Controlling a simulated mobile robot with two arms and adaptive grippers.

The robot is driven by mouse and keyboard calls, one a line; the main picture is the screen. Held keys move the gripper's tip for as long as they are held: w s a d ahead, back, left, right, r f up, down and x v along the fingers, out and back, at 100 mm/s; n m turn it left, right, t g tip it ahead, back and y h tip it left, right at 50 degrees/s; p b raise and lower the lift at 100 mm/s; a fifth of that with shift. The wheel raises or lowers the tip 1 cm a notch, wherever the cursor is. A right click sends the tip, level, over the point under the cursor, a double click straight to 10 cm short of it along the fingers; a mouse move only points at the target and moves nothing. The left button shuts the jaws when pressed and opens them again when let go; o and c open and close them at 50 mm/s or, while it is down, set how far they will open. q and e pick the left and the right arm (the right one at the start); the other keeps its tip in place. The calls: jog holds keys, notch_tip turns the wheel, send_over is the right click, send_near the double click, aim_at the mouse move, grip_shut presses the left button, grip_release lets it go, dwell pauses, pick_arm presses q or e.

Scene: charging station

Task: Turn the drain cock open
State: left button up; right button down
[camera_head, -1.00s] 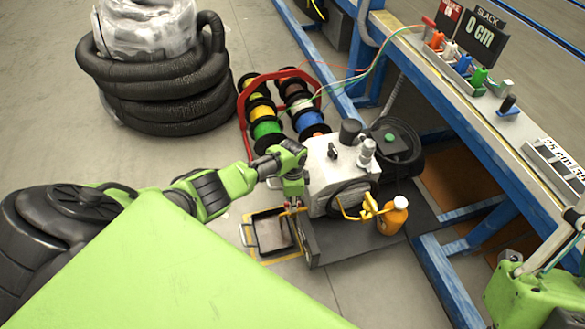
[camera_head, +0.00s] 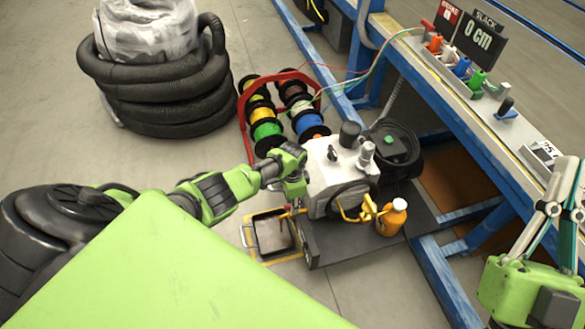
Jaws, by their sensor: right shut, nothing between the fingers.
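A white pump-like unit (camera_head: 325,165) stands on a dark grey base plate beside the blue bench. My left gripper (camera_head: 295,204) points down at the unit's lower left side. A small red part (camera_head: 288,207) shows by its fingertips. It may be the drain cock, but it is too small and too covered to tell. I cannot see whether the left fingers touch or hold it. My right gripper (camera_head: 569,163) is at the right edge, shut and empty, its fingers pointing up beside the bench, far from the unit.
A shallow tray (camera_head: 248,238) lies on the floor below the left gripper. An orange bottle (camera_head: 391,220) and a yellow handle (camera_head: 362,212) are at the unit's front. A red rack of cable spools (camera_head: 240,115) stands behind. A black coiled hose (camera_head: 165,105) lies back left.

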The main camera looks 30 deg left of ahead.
pick_arm(q)
jog(key=shift+r, duration=0.15)
notch_tip(320, 180, up, 12)
dwell(0.7)
dwell(0.5)
